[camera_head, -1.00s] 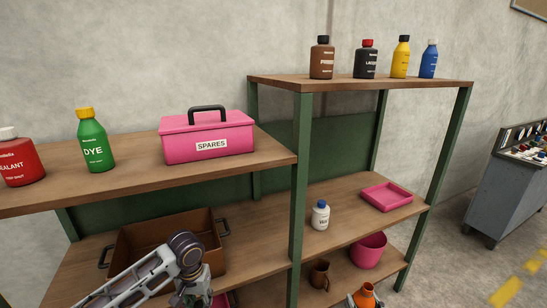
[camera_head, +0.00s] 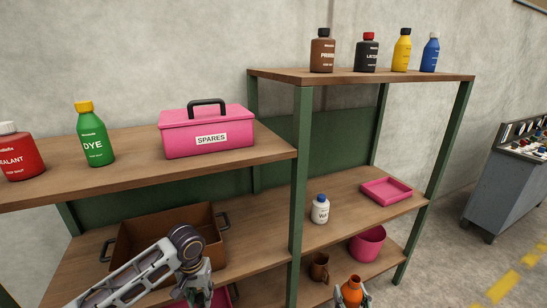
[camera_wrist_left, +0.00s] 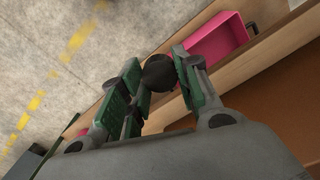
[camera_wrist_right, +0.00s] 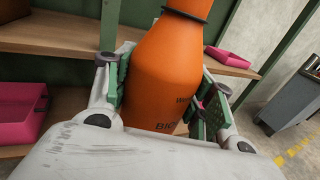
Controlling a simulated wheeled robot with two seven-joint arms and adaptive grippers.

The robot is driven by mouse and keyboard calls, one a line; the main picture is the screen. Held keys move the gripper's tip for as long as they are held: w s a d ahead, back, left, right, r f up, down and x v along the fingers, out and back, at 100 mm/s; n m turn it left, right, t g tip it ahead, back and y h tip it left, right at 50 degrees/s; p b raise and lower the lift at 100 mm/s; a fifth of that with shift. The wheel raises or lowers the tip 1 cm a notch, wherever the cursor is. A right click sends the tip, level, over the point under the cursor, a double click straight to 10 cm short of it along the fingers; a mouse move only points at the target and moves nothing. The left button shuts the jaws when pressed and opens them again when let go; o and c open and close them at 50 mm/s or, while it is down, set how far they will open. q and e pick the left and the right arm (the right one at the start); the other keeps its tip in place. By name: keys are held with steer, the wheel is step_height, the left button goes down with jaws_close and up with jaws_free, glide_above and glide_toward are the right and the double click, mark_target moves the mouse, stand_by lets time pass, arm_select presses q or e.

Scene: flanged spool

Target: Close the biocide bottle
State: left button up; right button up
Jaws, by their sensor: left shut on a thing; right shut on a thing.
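The orange biocide bottle (camera_head: 352,291) is at the bottom of the head view, with part of its label showing. In the right wrist view it fills the middle (camera_wrist_right: 165,85), with a dark ring round its neck; its top is cut off there. My right gripper (camera_head: 351,300) is shut round the bottle's body. My left gripper (camera_head: 201,296) is shut on a round black cap (camera_wrist_left: 158,73), seen between its fingertips in the left wrist view. The cap is apart from the bottle, to its left in the head view.
Shelves stand ahead, with a green post (camera_head: 299,190) between the two grippers' sides. A brown crate (camera_head: 170,240), brown mug (camera_head: 319,268), pink pot (camera_head: 367,243), white bottle (camera_head: 320,210) and pink tray (camera_head: 387,191) stand on the lower boards.

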steer(key=shift+w+a+r+h, duration=0.15)
steer(key=shift+a+h, duration=0.15)
steer(key=shift+a, duration=0.2)
stand_by(0.4)
steer(key=shift+a, duration=0.1)
steer(key=a+r+n+g+y, duration=0.2)
steer(key=a+r+y, duration=0.3)
steer(key=a, duration=0.3)
steer(key=w+a+r+n+g+y, duration=0.1)
steer(key=a+r+n+g+y, duration=0.1)
steer(key=a+r+n+y, duration=0.3)
steer(key=shift+a+r+n+y, duration=0.3)
steer(key=shift+a+r+y, duration=0.4)
steer(key=shift+a, duration=0.8)
arm_select(q)
steer(key=shift+w+d+r, duration=0.1)
arm_select(e)
steer(key=shift+w+f, duration=0.1)
steer(key=shift+f, duration=0.1)
